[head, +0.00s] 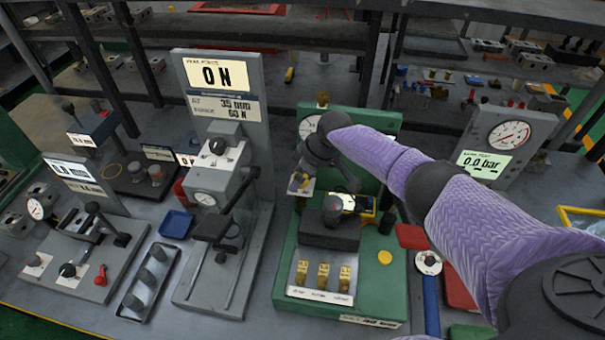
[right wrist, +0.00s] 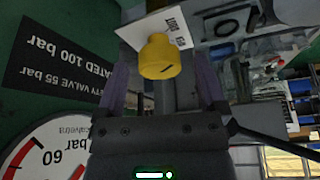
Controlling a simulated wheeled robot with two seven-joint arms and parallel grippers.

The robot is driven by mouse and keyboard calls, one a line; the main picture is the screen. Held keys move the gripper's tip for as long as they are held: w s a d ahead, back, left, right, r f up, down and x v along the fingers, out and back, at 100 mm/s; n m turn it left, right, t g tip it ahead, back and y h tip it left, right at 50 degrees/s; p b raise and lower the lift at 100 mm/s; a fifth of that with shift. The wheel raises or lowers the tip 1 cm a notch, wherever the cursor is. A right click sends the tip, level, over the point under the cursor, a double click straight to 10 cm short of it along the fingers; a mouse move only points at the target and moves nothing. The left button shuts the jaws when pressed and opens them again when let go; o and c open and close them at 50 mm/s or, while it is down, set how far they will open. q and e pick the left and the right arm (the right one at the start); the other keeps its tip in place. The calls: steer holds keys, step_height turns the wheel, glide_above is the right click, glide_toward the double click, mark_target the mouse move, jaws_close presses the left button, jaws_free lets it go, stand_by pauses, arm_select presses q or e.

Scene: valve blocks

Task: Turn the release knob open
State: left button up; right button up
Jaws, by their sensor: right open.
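My right gripper (head: 322,172) hangs at the end of the purple arm, above the green bench unit (head: 284,268). In the right wrist view the right gripper (right wrist: 162,70) is open. Which part is the release knob is not readable. My left gripper is not in view.
A dial gauge (right wrist: 45,150) and green panel (right wrist: 55,110) stand close to the right gripper. A grey press stand (head: 258,125) rises to the left. A yellow disc (head: 385,258) lies on the green base. A grey gauge panel (head: 525,128) stands right.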

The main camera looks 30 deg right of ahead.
jaws_close()
steer(key=shift+a+r+m+t+h+p, duration=0.1)
steer(key=shift+r+m+t+h+p, duration=0.15)
steer(key=shift+m+p, duration=0.95)
steer(key=shift+m+h+p, duration=0.45)
steer(key=shift+m+p, duration=0.25)
steer(key=shift+p, duration=0.15)
steer(key=shift+m+h+p, duration=0.3)
steer(key=shift+m+p, duration=0.3)
steer(key=shift+m, duration=0.3)
steer(key=shift+a+f+m+h+p, duration=0.1)
steer(key=shift+m+h+p, duration=0.3)
steer(key=shift+m, duration=0.6)
steer(key=m+h, duration=0.1)
steer(key=m, duration=0.1)
steer(key=shift+f+m+p, duration=0.1)
steer(key=shift+m+p, duration=0.2)
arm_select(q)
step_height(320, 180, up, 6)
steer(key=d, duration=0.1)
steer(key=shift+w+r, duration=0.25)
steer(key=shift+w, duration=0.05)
arm_select(e)
steer(key=shift+m+h, duration=0.6)
steer(key=shift+m, duration=1.2)
